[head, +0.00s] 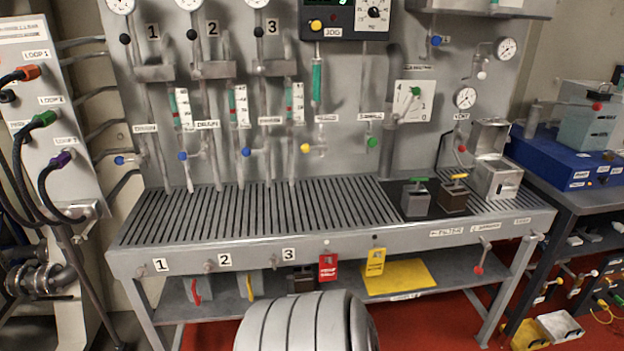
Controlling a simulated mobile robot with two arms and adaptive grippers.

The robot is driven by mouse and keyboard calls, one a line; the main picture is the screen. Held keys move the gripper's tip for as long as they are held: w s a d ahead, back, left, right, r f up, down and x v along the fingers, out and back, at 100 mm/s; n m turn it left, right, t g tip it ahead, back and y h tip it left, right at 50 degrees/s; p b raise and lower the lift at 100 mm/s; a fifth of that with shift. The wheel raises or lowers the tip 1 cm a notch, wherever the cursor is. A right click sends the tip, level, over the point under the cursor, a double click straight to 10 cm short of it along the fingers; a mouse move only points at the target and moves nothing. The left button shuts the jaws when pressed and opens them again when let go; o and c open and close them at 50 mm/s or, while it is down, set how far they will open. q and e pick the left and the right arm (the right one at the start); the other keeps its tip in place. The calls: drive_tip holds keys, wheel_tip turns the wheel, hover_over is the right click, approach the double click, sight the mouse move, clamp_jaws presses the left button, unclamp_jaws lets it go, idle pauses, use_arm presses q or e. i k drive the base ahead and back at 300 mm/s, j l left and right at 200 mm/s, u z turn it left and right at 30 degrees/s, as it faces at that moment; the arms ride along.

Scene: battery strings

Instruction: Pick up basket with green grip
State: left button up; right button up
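The basket with the green grip (416,202) is a small grey box standing on the dark flat section at the right part of the slatted bench. Its green grip (419,180) lies across the top. A brown basket with a yellow grip (454,198) stands close beside it on the right. Neither of my grippers is in view, and nothing holds either basket.
A metal box with its lid raised (497,181) stands right of the baskets. The slatted bench top (250,215) left of them is clear. Pipes, gauges and valves line the back panel. A yellow sheet (400,276) lies on the lower shelf.

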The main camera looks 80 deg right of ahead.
sight(415, 201)
drive_tip(key=z, duration=3.65)
